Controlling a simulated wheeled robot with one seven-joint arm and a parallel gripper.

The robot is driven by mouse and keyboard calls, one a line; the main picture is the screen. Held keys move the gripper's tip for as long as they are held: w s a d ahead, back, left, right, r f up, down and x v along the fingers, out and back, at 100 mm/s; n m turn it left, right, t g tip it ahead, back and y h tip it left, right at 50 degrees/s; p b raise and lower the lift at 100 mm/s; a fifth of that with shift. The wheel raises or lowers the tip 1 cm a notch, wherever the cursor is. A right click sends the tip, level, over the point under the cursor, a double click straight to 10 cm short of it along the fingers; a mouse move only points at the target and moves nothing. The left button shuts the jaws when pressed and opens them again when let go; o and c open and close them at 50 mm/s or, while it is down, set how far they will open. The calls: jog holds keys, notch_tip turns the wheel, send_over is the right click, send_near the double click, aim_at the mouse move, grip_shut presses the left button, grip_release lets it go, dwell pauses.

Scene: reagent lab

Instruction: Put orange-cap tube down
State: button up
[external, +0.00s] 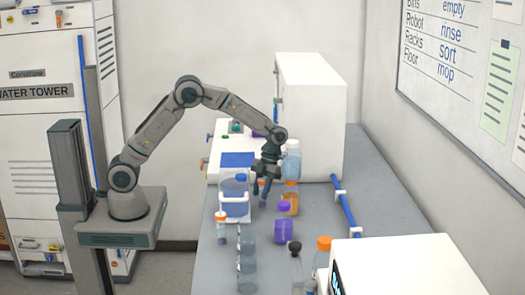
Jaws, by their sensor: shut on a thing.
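My gripper (266,177) is over the grey bench, pointing down and shut on a slim orange-cap tube (262,198). The fingers are around its orange cap, and the tube hangs roughly upright below. I cannot tell whether its lower end touches the bench. A second orange-cap tube (221,230) stands apart at the left front edge of the bench.
A blue-filled container (234,205) is just left of the held tube. An orange bottle (290,205), a purple bottle (284,230) and a pale blue bottle (291,165) are close to the right. Bare bench (325,222) shows farther right.

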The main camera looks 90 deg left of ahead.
jog(key=o, duration=0.7)
jog(key=shift+f, duration=0.1)
jog(key=shift+c, duration=0.2)
